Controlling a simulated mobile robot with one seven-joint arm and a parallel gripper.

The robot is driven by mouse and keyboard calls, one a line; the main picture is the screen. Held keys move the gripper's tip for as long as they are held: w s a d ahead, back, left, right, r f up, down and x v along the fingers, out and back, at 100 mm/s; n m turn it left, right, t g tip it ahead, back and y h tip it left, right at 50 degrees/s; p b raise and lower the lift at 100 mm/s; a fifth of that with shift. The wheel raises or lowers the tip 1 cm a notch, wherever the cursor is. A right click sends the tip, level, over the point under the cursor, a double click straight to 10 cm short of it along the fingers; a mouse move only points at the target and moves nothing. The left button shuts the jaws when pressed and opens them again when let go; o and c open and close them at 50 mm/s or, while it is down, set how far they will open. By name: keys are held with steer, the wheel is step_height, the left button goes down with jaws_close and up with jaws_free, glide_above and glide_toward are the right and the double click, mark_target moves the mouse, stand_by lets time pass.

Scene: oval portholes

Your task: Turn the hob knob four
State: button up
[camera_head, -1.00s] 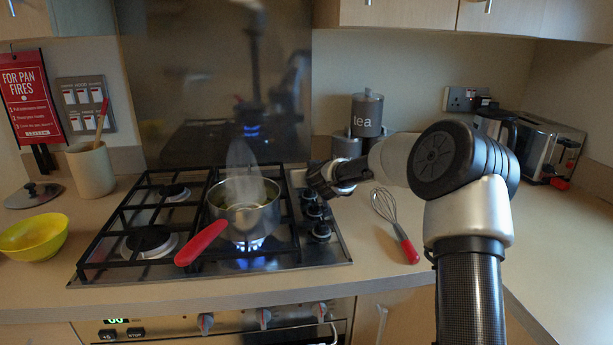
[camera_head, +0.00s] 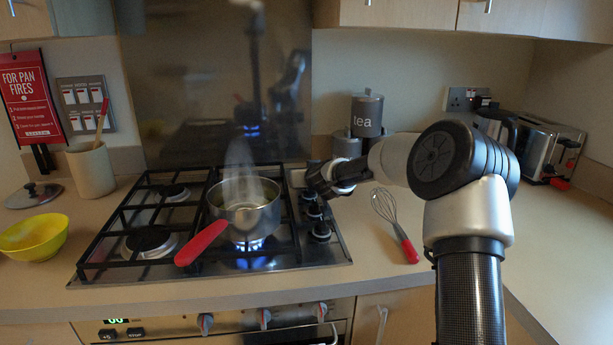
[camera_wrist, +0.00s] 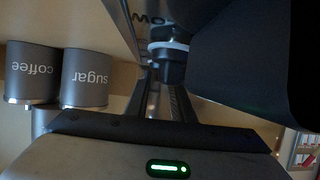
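The hob knobs run down the right side of the steel hob (camera_head: 338,255); the front ones (camera_head: 321,231) and (camera_head: 314,212) are black and show clearly. My gripper (camera_head: 315,186) points down at the back end of this row and hides part of it. In the wrist view, a dark knob (camera_wrist: 172,73) with a pale ring stands at the far end of my fingers (camera_wrist: 164,100). The fingers are apart with a narrow gap. Whether they press on the knob is unclear. I cannot read which knob is number four.
A steaming pan (camera_head: 245,217) with a red handle stands over a blue flame left of the knobs. A whisk (camera_head: 396,222) lies to the right. Grey canisters (camera_head: 366,115) stand behind my gripper.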

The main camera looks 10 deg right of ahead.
steer(key=shift+o, duration=1.3)
steer(key=v, duration=1.6)
steer(key=shift+s+r+p, duration=0.2)
steer(key=shift+r+p, duration=0.05)
steer(key=shift+p, duration=0.1)
steer(key=shift+s+a+r, duration=0.1)
steer(key=shift+s, duration=0.35)
